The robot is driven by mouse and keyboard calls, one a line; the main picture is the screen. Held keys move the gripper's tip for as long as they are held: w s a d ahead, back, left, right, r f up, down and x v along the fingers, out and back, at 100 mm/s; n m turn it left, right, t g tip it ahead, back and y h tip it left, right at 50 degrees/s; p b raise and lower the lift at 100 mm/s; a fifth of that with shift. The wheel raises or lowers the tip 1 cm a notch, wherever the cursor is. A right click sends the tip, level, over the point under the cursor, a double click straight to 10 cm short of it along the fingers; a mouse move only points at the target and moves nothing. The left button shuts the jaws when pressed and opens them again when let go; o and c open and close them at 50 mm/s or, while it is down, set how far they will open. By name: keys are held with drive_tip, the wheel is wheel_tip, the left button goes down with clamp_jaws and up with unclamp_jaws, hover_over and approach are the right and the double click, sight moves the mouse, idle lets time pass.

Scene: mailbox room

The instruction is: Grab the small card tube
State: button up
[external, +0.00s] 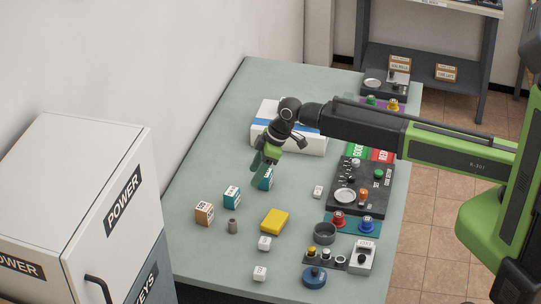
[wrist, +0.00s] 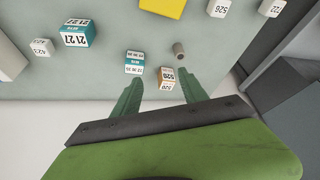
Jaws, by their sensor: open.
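The small card tube (external: 232,226) is a short grey-brown cylinder standing on the green-grey table. In the wrist view the tube (wrist: 179,50) shows its round end, beyond the tip of my right finger. My gripper (external: 257,178) is above the table, behind and to the right of the tube in the external view. Its two green fingers (wrist: 161,84) are apart, with nothing held between them. The tube is clear of the fingers and fully visible.
A brown-and-white box (external: 204,213) and a teal-and-white box (external: 232,197) stand close to the tube. A larger teal box (external: 266,180) is partly behind my gripper. A yellow block (external: 274,221) and small white cubes (external: 265,243) lie to the right. A white cabinet (external: 85,190) stands left.

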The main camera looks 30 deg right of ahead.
drive_tip(key=s+a, duration=0.3)
drive_tip(key=b, duration=1.1)
approach(232, 221)
drive_tip(key=shift+n, duration=0.3)
drive_tip(key=x, duration=0.5)
drive_tip(key=shift+w+d, duration=0.1)
drive_tip(key=shift+w, duration=0.2)
drive_tip(key=shift+f, duration=0.15)
drive_tip(key=b+x, duration=0.5)
drive_tip(key=shift+s+a+f, duration=0.15)
drive_tip(key=shift+s+a, duration=0.05)
drive_tip(key=shift+s, duration=0.15)
drive_tip(key=shift+r, duration=0.2)
drive_tip(key=shift+c, duration=0.4)
clamp_jaws()
